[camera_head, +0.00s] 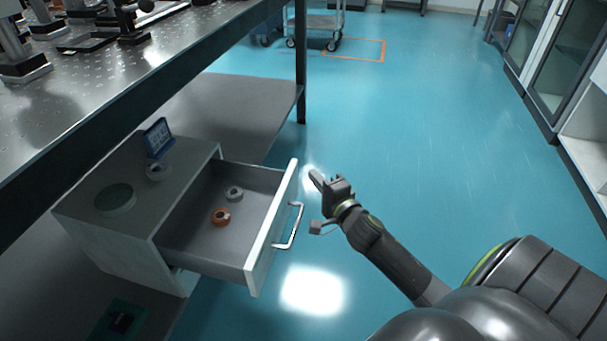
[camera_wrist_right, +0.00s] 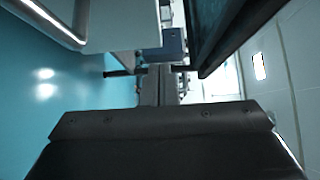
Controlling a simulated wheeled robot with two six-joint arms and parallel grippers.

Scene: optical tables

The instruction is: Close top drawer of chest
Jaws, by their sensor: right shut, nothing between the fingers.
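The grey chest (camera_head: 110,237) stands on the lower shelf under the optical table. Its top drawer (camera_head: 222,238) is pulled well out to the right. The drawer's white front (camera_head: 270,245) carries a metal bar handle (camera_head: 292,228). The handle also shows at the upper left of the right wrist view (camera_wrist_right: 47,17). Inside lie an orange ring (camera_head: 221,216) and a grey ring (camera_head: 234,193). My right gripper (camera_head: 316,178) is shut and empty, to the right of the drawer front, apart from the handle in the head view. My left gripper is not in view.
A blue display (camera_head: 158,138), a small round item (camera_head: 158,171) and a green-topped disc (camera_head: 115,199) sit on the chest. The table leg (camera_head: 301,60) stands behind. The blue floor (camera_head: 440,130) right of the drawer is clear up to the cabinets.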

